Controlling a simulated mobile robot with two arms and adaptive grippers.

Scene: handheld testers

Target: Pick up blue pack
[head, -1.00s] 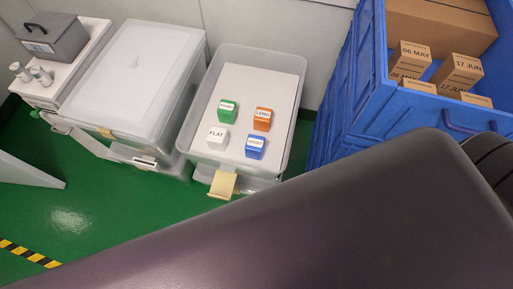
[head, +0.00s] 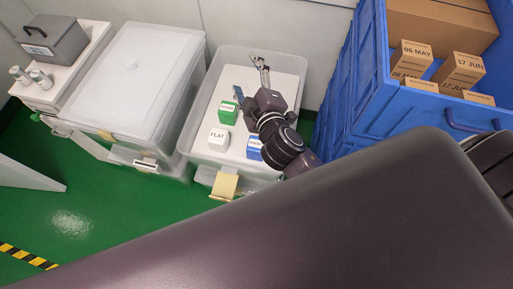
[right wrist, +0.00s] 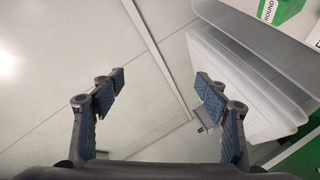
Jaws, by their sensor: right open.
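The blue pack (head: 253,153) stands with other packs in the clear tray (head: 196,118) in the head view. Part of it is hidden behind my right wrist. My right gripper (head: 248,75) is above the far part of the tray, beyond the blue pack and not touching it. It is open and empty in the right wrist view (right wrist: 160,82), its fingers spread over a pale wall. The blue pack does not show there. My left gripper is not in view.
A green pack (head: 227,113) and a white pack (head: 218,140) share the tray. A lidded clear bin (head: 140,75) stands to the left. A tall blue crate (head: 350,95) with cardboard boxes stands close on the right. The tray's white floor is bare toward the back.

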